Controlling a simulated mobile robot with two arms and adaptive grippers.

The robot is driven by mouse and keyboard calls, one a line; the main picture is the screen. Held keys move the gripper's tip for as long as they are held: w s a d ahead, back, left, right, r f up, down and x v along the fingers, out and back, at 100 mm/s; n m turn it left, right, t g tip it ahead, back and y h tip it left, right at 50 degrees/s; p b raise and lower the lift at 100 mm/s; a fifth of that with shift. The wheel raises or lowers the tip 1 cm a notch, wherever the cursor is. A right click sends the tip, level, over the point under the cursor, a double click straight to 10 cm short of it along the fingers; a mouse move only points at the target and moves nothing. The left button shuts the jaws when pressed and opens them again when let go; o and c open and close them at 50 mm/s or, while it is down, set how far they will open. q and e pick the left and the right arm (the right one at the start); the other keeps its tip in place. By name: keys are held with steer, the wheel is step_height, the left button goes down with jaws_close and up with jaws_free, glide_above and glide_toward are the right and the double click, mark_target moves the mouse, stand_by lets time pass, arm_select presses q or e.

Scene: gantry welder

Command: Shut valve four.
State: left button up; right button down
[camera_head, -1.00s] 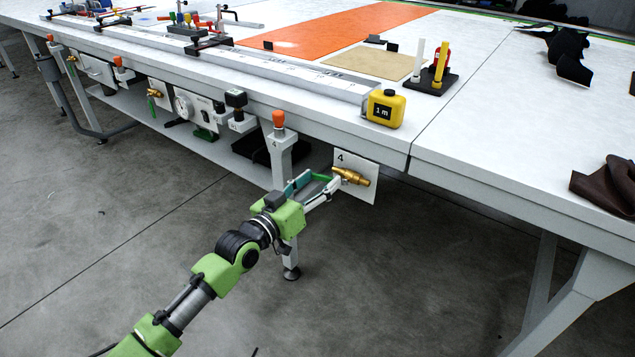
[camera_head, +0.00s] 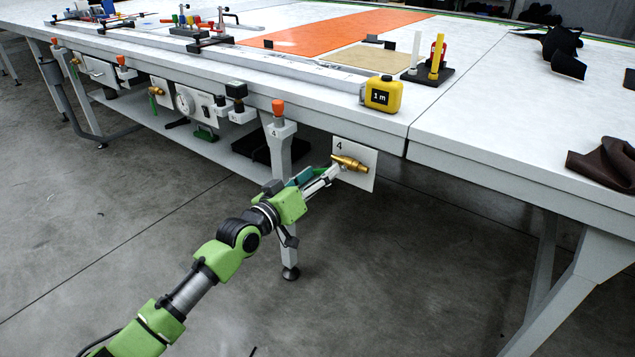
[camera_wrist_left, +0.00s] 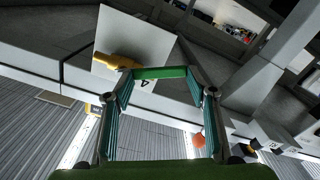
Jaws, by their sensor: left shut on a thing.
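Valve four is a brass valve (camera_head: 348,163) on a white plate (camera_head: 365,182) marked 4, under the table's front edge. In the left wrist view, the brass body (camera_wrist_left: 118,62) and plate (camera_wrist_left: 150,38) show at upper left. My left gripper (camera_head: 332,172) is at the valve, just left of the brass body. In the left wrist view, the green lever (camera_wrist_left: 160,72) lies across between the fingertips of my left gripper (camera_wrist_left: 158,78), which is shut on it. In the head view the fingers mostly hide the lever. My right gripper is not in view.
A table leg (camera_head: 279,160) with an orange-capped post (camera_head: 278,108) stands close behind my left wrist. The table edge (camera_head: 380,130) overhangs the valve plate. Other valves and a gauge panel (camera_head: 190,104) hang farther left. The floor in front is clear.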

arm_select(q)
steer(key=shift+s+d+f+n+p, duration=0.2)
steer(key=shift+s+d+f+n, duration=0.35)
steer(key=shift+n, duration=1.5)
steer(key=shift+s+d+f+n+p, duration=0.25)
steer(key=shift+d+f+n, duration=0.35)
steer(key=shift+n, duration=1.4)
steer(key=shift+s+d+f+n+p, duration=0.1)
steer(key=shift+s+d+f+n, duration=0.45)
steer(key=shift+n, duration=1.5)
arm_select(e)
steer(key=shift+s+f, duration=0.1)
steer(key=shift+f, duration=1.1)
arm_select(q)
steer(key=o, duration=1.6)
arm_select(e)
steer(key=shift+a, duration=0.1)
arm_select(q)
steer(key=v, duration=1.2)
steer(key=shift+d, duration=0.1)
